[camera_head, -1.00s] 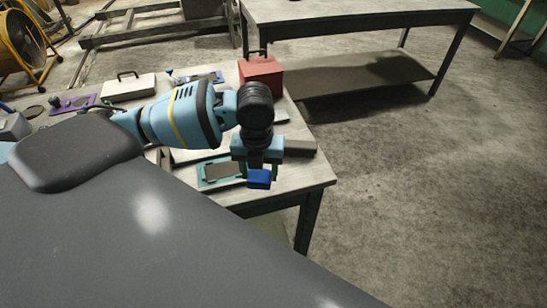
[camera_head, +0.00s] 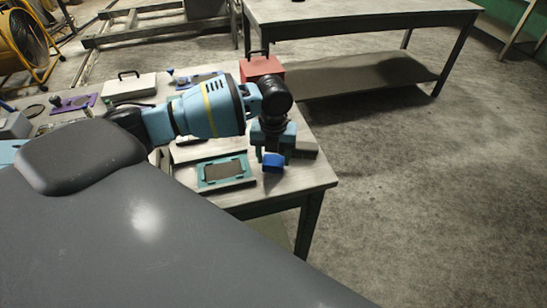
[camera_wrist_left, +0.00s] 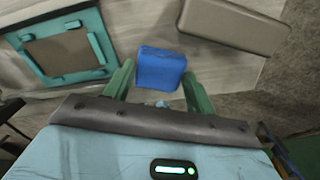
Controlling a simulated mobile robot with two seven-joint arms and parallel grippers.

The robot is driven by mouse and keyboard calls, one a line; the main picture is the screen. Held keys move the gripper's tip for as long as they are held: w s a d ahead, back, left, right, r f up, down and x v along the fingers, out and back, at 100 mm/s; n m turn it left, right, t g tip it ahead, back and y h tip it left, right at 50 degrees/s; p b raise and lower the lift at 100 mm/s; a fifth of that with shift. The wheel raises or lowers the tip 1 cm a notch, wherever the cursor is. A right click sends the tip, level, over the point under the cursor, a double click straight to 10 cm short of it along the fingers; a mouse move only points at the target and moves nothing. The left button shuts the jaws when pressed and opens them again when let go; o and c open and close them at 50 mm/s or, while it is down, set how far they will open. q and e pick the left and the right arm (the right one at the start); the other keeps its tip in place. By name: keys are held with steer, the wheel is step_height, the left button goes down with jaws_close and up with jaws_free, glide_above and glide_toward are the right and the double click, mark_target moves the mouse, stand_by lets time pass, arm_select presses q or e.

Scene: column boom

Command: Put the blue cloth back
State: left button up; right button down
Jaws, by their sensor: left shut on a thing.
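The blue cloth (camera_head: 273,162) looks like a small blue block. My left gripper (camera_head: 273,155) points down and is shut on it, near the right end of the workbench. In the left wrist view the cloth (camera_wrist_left: 160,68) sits between the two green fingers (camera_wrist_left: 158,90). A teal-framed tray (camera_head: 226,184) with a brown bed lies on the bench just left of the cloth; the frame also shows in the left wrist view (camera_wrist_left: 98,45). I cannot tell whether the cloth touches the bench. My right gripper is not in view.
A grey-brown block (camera_head: 308,149) lies right of my gripper, near the bench (camera_head: 300,182) edge. A red toolbox (camera_head: 262,67), a white case (camera_head: 128,87) and a purple tray (camera_head: 72,105) stand farther back. Another table (camera_head: 360,18) is behind. The floor at right is clear.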

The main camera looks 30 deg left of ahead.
mark_target(273, 159)
arm_select(q)
steer(key=shift+f, duration=0.5)
steer(key=shift+f, duration=0.1)
steer(key=shift+f, duration=0.15)
steer(key=o, duration=0.9)
step_height(273, 159, up, 12)
steer(key=shift+r, duration=0.25)
